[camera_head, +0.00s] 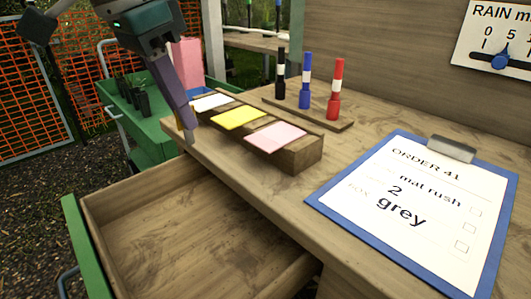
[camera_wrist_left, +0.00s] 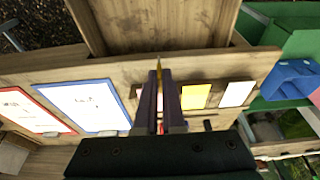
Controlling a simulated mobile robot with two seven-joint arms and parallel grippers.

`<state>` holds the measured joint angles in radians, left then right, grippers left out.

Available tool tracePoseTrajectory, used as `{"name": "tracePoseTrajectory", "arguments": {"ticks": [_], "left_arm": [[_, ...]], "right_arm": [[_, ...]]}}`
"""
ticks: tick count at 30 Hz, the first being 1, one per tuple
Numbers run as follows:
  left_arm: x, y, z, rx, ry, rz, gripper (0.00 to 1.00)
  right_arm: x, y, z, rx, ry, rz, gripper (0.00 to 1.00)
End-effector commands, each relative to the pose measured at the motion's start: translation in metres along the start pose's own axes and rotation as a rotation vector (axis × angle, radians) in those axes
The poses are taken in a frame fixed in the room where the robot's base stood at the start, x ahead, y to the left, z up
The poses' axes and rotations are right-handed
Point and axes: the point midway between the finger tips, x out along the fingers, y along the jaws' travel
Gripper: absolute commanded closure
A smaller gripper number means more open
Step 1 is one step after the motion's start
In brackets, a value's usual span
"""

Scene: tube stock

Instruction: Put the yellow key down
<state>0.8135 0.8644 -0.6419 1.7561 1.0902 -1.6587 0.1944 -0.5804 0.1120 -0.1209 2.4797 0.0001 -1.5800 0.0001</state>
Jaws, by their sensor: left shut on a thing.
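My left gripper (camera_head: 187,122) is shut on the yellow key, above the table's left front corner near the open drawer. In the left wrist view the key (camera_wrist_left: 159,64) shows as a thin yellow tip between the ends of the shut fingers (camera_wrist_left: 159,75). Most of the key is hidden by the fingers. I cannot tell whether the key touches the table. My right gripper is not in view.
The open wooden drawer (camera_head: 160,240) lies in front. A wooden block with white, yellow and pink cards (camera_head: 276,137) stands behind, with black, blue and red markers (camera_head: 335,90) on a board. A blue clipboard (camera_head: 318,199) lies at right. A green cart (camera_head: 150,125) stands at left.

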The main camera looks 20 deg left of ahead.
Motion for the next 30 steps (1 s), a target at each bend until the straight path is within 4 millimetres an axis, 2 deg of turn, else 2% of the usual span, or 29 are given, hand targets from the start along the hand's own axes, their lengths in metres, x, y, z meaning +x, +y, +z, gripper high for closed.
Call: {"name": "tracePoseTrajectory", "arguments": {"ticks": [9, 13, 16, 23, 30], "left_arm": [[0.088, 0.000, 0.027, -0.001, -0.007, 0.000, 1.00], [0.121, 0.000, 0.035, -0.001, -0.005, 0.001, 1.00], [0.136, 0.000, 0.039, 0.000, -0.004, 0.000, 1.00], [0.153, 0.000, 0.043, 0.002, -0.002, 0.000, 1.00], [0.187, 0.000, 0.053, 0.001, -0.003, -0.001, 1.00]], "right_arm": [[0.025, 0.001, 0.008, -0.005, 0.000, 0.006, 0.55], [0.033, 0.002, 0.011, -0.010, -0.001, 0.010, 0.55], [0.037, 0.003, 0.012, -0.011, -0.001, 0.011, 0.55], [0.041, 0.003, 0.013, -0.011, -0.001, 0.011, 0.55], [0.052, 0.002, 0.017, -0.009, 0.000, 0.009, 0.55]]}}
